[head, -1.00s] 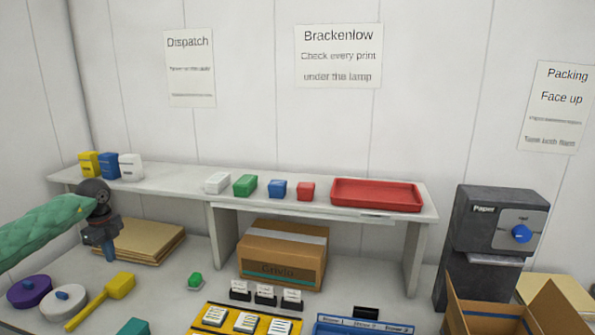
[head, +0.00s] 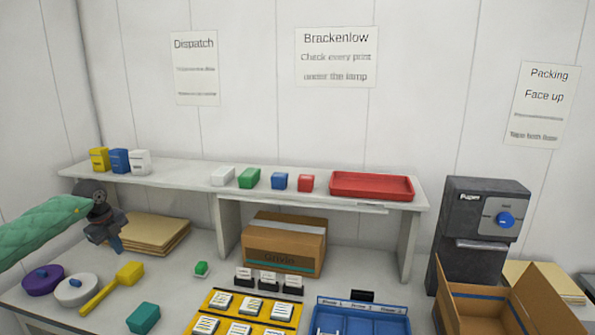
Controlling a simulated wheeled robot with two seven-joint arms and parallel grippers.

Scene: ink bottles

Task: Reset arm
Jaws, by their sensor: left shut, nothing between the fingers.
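My left gripper (head: 116,246) comes in from the left on an arm in a green sleeve. It is shut and empty, pointing down beside the stack of brown sheets (head: 158,236), in front of the shelf's left end. The ink bottles stand at the left end of the shelf: a yellow one (head: 100,160), a blue one (head: 120,161) and a white one (head: 140,162). They are apart from the gripper. My right gripper is not in view.
The shelf (head: 330,203) also holds small blocks and a red tray (head: 372,186). An open box (head: 500,305) and a dark dispenser (head: 478,235) stand right.

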